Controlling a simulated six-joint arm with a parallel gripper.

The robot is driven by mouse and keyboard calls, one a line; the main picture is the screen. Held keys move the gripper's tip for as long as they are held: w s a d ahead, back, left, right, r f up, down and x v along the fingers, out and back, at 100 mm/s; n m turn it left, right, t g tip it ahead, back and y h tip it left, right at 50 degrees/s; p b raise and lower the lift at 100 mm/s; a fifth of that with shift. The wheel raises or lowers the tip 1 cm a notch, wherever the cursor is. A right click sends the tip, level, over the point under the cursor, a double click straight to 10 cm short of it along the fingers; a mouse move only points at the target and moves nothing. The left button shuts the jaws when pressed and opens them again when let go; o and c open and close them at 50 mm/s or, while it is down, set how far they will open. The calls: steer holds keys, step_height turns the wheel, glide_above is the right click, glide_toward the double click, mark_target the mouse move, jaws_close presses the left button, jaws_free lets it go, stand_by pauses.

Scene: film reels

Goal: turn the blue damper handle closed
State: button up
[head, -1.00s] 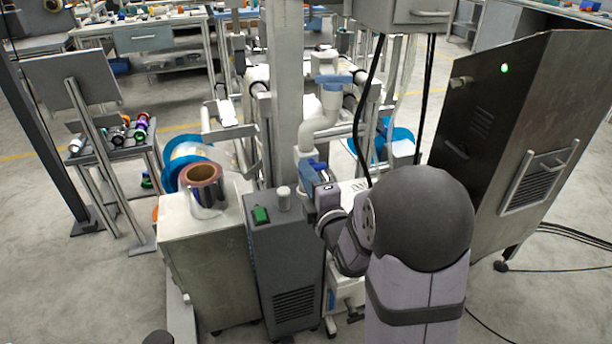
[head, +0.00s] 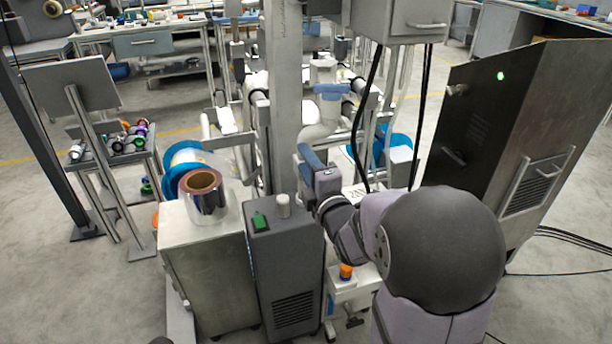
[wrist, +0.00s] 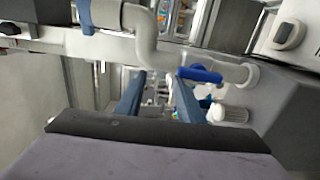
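The blue damper handle (wrist: 200,74) shows in the wrist view as a short bright-blue lever beside the white elbow pipe (wrist: 148,45). It lies close to the tip of my gripper's right finger; I cannot tell whether they touch. My gripper (wrist: 158,78) has its two blue-grey fingers apart, with no object visibly held between them. In the head view my gripper (head: 308,156) is in front of the lower end of the white pipe (head: 320,128). I cannot pick out the handle there; my gripper may hide it.
A blue collar (head: 331,91) rings the upper pipe. A grey post (head: 287,100) stands left of the pipe. Black cables (head: 366,110) hang to its right. A dark cabinet (head: 284,275) with a green switch and a film reel (head: 203,195) are at the left. A tall cabinet (head: 500,140) stands right.

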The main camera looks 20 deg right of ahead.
steer(key=r, duration=0.4)
steer(key=shift+d+p, duration=0.25)
steer(key=shift+p, duration=0.1)
steer(key=s+d+f+m+p, duration=0.1)
steer(key=s+f+m+p, duration=0.4)
steer(key=m, duration=0.4)
steer(key=s+d+f+m+p, duration=0.15)
steer(key=f+m+p, duration=0.25)
steer(key=m+p, duration=0.4)
steer(key=w+a+m+b, duration=0.1)
steer(key=w+b, duration=0.1)
steer(key=w, duration=0.4)
steer(key=shift+w, duration=0.25)
